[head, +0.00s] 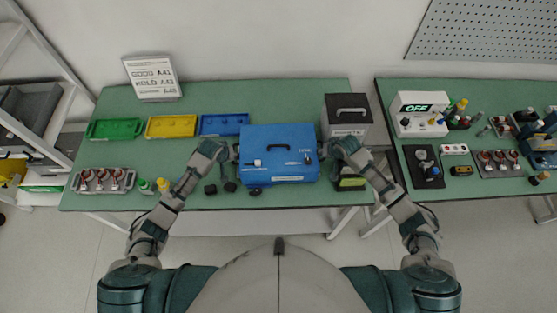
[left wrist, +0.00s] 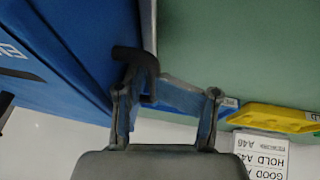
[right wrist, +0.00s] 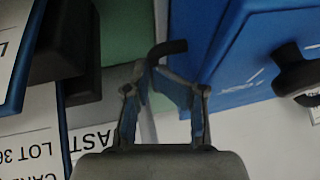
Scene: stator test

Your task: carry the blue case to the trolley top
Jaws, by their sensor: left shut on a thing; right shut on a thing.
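The blue case (head: 278,155) is a box with a dark top handle and small fittings on its face, above the left green bench. Whether it rests on the bench or is just lifted, I cannot tell. My left gripper (head: 233,153) is at its left side, shut on a black side handle (left wrist: 138,62). My right gripper (head: 326,150) is at its right side, shut on another black side handle (right wrist: 168,47). The blue wall of the case fills part of both wrist views. I cannot make out a trolley top in these views.
A dark box with a handle (head: 346,112) stands close right of the case. Green (head: 115,129), yellow (head: 171,126) and blue (head: 222,125) trays lie behind left. A rack of parts (head: 103,181) is front left. A second bench (head: 400,150) lies right, past a gap.

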